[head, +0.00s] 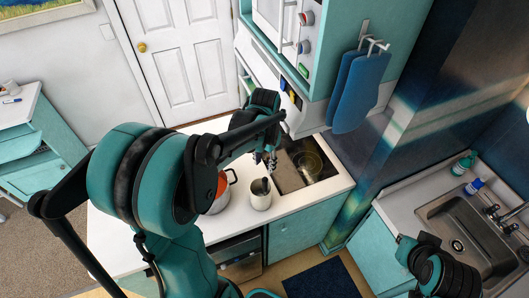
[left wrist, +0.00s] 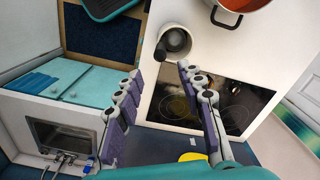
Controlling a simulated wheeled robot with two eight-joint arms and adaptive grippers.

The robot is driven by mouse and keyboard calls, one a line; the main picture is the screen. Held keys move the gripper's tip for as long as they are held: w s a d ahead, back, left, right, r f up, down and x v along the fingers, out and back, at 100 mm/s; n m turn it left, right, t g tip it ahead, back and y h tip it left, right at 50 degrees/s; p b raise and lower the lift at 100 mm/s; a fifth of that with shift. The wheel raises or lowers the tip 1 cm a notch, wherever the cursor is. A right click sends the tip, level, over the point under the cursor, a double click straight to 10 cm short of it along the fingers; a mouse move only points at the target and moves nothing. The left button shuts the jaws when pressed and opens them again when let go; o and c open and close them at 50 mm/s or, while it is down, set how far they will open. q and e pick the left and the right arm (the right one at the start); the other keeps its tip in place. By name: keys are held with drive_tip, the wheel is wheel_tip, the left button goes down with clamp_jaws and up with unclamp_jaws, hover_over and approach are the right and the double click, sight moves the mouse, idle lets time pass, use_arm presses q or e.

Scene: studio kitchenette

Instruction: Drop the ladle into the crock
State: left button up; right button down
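The crock (head: 261,200) is a pale upright cylinder on the white counter, beside the cooktop. A dark rounded piece, which looks like the ladle (head: 261,186), shows at its mouth and leans inside it. My left gripper (head: 265,161) hangs above the counter by the crock and cooktop. In the left wrist view its fingers (left wrist: 160,97) are wide apart with nothing between them. My right gripper's fingers do not show.
The black cooktop (head: 318,171) lies to the right. Blue mitts (head: 358,92) hang on the cabinet side. A sink (head: 470,225) is at right. Bare counter lies in front of the crock.

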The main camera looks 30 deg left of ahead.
use_arm(q)
drive_tip(key=s+d+r+n+t, duration=0.2)
drive_tip(key=s+d+r+t, duration=0.5)
drive_tip(key=s, duration=0.3)
drive_tip(key=shift+s+r+n, duration=0.25)
drive_tip(key=shift+r+n, duration=0.05)
drive_tip(key=shift+n, duration=0.1)
drive_tip(key=shift+f, duration=0.1)
wheel_tip(320, 180, down, 29)
drive_tip(key=b, duration=2.9)
